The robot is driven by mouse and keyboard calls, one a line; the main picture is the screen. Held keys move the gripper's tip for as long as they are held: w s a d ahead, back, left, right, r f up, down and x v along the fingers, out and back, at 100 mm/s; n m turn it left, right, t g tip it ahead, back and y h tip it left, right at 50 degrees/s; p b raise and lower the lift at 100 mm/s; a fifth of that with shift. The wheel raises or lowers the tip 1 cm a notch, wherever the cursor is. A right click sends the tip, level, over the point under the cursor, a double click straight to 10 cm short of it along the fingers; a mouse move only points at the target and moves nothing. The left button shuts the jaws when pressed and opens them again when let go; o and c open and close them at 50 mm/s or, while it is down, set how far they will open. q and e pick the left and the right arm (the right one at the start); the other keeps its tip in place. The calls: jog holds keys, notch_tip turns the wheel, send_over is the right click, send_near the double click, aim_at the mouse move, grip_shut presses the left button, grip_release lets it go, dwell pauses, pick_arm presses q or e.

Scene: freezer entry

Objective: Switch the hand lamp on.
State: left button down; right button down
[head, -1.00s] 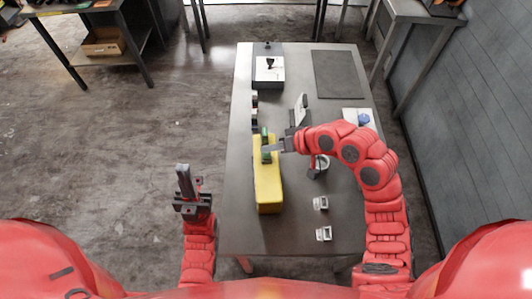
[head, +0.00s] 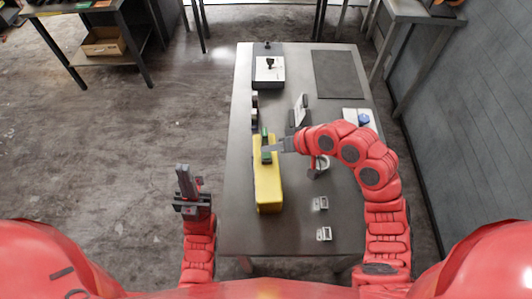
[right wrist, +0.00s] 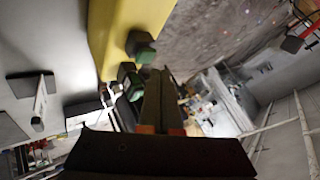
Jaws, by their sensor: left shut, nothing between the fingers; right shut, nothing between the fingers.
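A long yellow body (head: 268,192) with green parts (head: 265,138) on its far end lies on the grey table; it appears to be the hand lamp. Its yellow side also shows in the right wrist view (right wrist: 118,30), with dark green knobs (right wrist: 140,47) beside it. My left gripper (head: 183,172) is shut and empty, left of the table.
The table (head: 240,235) also holds a box with a black knob (head: 269,70), a dark mat (head: 337,74), a tilted white panel (head: 300,110), a blue-topped item (head: 363,119) and two small white pieces (head: 322,203). A wall (head: 470,120) stands at the right.

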aim_at(270, 157)
jog(key=shift+f, duration=0.1)
dwell(0.3)
jog(key=shift+f, duration=0.3)
jog(key=shift+f+b, duration=0.55)
jog(key=shift+b, duration=0.05)
dwell(0.5)
jog(key=shift+r, duration=0.1)
jog(key=shift+r+p, duration=0.75)
jog(key=shift+r, duration=0.15)
notch_tip(270, 157, up, 6)
jog(key=p, duration=0.4)
